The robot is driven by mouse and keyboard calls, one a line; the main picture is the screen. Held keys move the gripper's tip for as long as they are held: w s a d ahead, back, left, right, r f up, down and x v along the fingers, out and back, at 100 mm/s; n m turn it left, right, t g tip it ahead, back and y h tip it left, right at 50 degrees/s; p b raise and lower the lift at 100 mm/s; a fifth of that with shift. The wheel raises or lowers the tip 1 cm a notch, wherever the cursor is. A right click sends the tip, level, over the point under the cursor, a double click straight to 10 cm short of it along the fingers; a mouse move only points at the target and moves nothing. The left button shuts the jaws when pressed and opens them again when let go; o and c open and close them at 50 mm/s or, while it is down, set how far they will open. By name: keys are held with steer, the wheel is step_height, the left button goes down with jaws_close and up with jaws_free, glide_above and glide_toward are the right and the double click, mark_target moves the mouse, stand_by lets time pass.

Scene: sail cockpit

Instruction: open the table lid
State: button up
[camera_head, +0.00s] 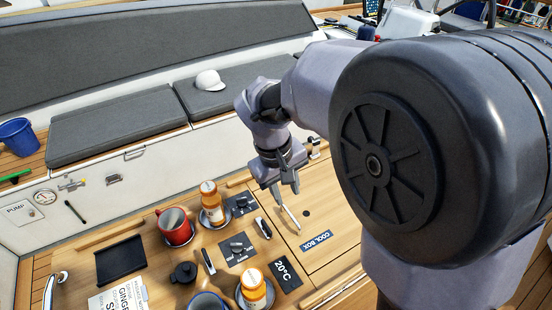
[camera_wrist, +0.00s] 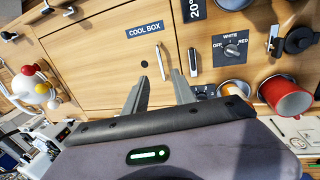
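The table lid (camera_head: 335,215) is a wooden panel set flush in the table, marked by a blue COOL BOX label (camera_head: 316,240); it looks closed. It also shows in the wrist view (camera_wrist: 100,65). A slim pale metal handle (camera_wrist: 160,62) lies on the lid near its seam, with a small dark hole beside it. My gripper (camera_head: 284,188) is above the lid by the handle, fingers pointing down. In the wrist view my gripper (camera_wrist: 160,77) has its two fingers apart, with the near end of the handle between the tips in the picture. Contact is not visible.
Left of the lid stand a red mug (camera_head: 175,227), orange-labelled bottles (camera_head: 212,205), a dark rotary switch panel (camera_head: 237,249) and a dark tray (camera_head: 121,260). A grey bench with a white cap (camera_head: 209,81) runs behind. A blue bucket (camera_head: 18,136) stands far left.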

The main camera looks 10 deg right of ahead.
mark_target(293, 218)
steer(key=f+b, duration=0.1)
steer(key=f, duration=0.2)
steer(key=d+f+b, duration=0.1)
steer(key=f, duration=0.3)
steer(key=d+f+b, duration=0.1)
steer(key=f, duration=0.3)
steer(key=shift+w+f, duration=0.1)
steer(key=shift+w, duration=0.25)
jaws_close()
stand_by(0.6)
